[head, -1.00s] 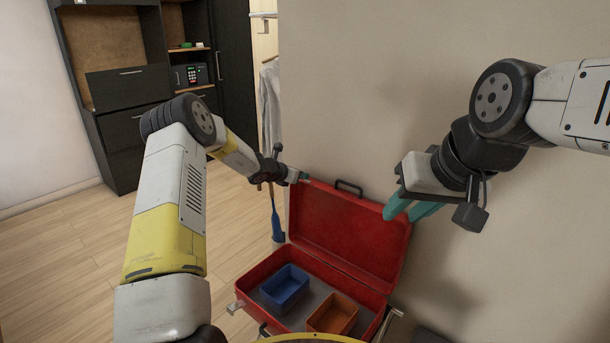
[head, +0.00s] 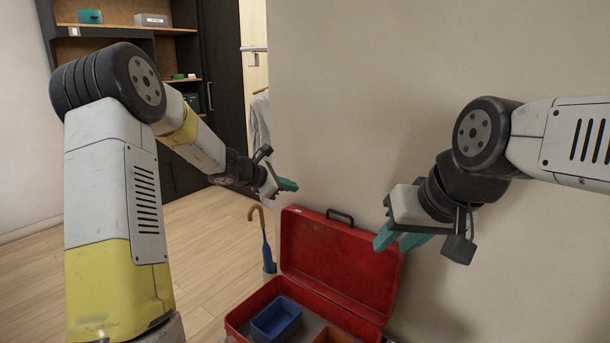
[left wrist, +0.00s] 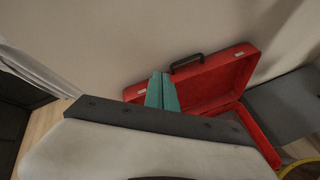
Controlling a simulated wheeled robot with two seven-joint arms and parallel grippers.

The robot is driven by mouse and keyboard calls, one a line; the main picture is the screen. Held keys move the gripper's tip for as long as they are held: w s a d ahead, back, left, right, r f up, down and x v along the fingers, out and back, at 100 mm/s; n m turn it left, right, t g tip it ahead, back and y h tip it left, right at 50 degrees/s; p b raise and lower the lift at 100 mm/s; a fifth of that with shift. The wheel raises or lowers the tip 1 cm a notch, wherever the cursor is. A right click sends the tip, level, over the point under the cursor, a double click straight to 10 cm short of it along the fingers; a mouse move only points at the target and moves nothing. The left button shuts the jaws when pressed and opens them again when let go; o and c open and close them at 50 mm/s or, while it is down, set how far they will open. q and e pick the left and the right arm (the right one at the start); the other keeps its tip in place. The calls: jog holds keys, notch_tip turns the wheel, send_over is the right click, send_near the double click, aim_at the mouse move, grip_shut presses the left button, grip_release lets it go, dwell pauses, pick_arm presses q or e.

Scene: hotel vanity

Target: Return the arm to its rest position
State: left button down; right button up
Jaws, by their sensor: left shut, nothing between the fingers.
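My left arm comes in from the left in the head view, raised and bent at the elbow. My left gripper (head: 287,185) is shut and empty, held in the air above and to the left of the open lid of the red suitcase. In the left wrist view its teal fingers (left wrist: 162,92) are together with nothing between them, and the suitcase shows behind them. My right gripper (head: 398,240) hangs at the right in front of the wall. Its two teal fingers show a gap and hold nothing that I can see.
The open red suitcase (head: 330,262) stands below, with a blue bin (head: 277,318) and an orange bin (head: 333,336) inside. An umbrella (head: 266,245) stands to its left. A dark shelf unit (head: 180,60) is at the back left. The wall (head: 350,90) lies behind the grippers.

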pick_arm(q)
jog(key=s+r+m+g+y, duration=0.1)
jog(key=s+r+m, duration=0.5)
jog(key=s, duration=0.5)
jog(key=s+r+m+g+y, duration=0.15)
jog(key=s+r+m, duration=0.25)
jog(key=s+m, duration=0.55)
jog(key=s+a+m+y, duration=0.2)
jog(key=s+a+m, duration=0.1)
jog(key=s, duration=0.7)
jog(key=s+a+f+m+y, duration=0.1)
jog(key=s+a+m, duration=0.2)
jog(key=s, duration=0.6)
jog(key=shift+s+a+f+y, duration=0.3)
jog(key=shift+s+a+y, duration=0.05)
jog(key=shift+a, duration=0.9)
